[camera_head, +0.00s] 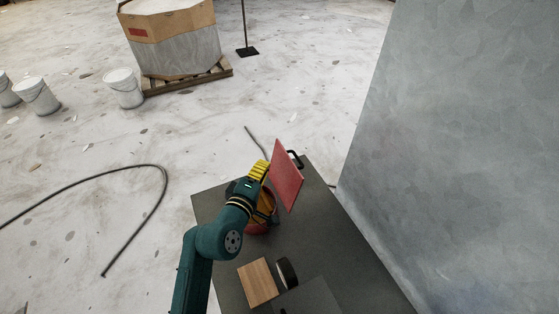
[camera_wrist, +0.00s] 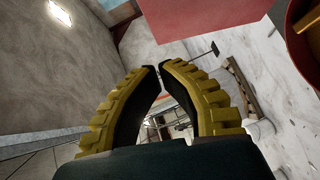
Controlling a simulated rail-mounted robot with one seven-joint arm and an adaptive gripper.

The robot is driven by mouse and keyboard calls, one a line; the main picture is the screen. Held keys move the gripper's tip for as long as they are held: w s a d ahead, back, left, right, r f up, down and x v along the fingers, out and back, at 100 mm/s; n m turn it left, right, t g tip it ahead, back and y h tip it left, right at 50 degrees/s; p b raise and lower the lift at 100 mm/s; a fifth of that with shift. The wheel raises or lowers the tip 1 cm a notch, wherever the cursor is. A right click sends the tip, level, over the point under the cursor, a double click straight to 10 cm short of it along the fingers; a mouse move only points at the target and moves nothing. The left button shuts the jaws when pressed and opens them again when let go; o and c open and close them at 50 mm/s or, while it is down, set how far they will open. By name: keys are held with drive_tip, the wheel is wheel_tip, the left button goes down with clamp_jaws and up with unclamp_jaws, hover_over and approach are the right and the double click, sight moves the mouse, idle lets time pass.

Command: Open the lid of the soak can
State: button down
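The soak can (camera_head: 262,222) is red and stands on the dark table, partly hidden behind my arm and gripper. Its red lid (camera_head: 286,176) is a flat plate with a black handle on its far side, standing steeply up, clear of the mouth. The lid also shows at the top of the wrist view (camera_wrist: 195,14), and the can's red rim with an orange inside (camera_wrist: 294,42) is at the right. My gripper (camera_head: 260,168) is beside the raised lid, above the can. In the wrist view the yellow fingers' tips (camera_wrist: 160,67) nearly meet, with nothing visible between them.
The dark table (camera_head: 217,212) also bears a wooden block (camera_head: 257,283) and a black round item (camera_head: 287,273) near the front. A large grey wall-like surface (camera_head: 470,150) rises at the right. White buckets (camera_head: 124,88) and a hose (camera_head: 160,200) are on the floor, left.

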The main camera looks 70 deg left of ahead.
sight(286, 157)
drive_tip(key=w+a, duration=0.1)
drive_tip(key=w, duration=0.1)
drive_tip(key=w+f, duration=0.1)
drive_tip(key=w+a, duration=0.1)
drive_tip(key=w, duration=0.1)
drive_tip(key=shift+w+a+f, duration=0.15)
drive_tip(key=shift+w+a, duration=0.15)
drive_tip(key=shift+a, duration=0.05)
drive_tip(key=shift+w+r+p, duration=0.25)
drive_tip(key=shift+w+p, duration=0.15)
drive_tip(key=shift+p, duration=0.7)
drive_tip(key=shift+w+p, duration=0.35)
drive_tip(key=shift+p, duration=0.2)
drive_tip(key=shift+w+f+m+h, duration=0.1)
drive_tip(key=shift+f+m+h, duration=0.2)
drive_tip(key=shift+f, duration=0.25)
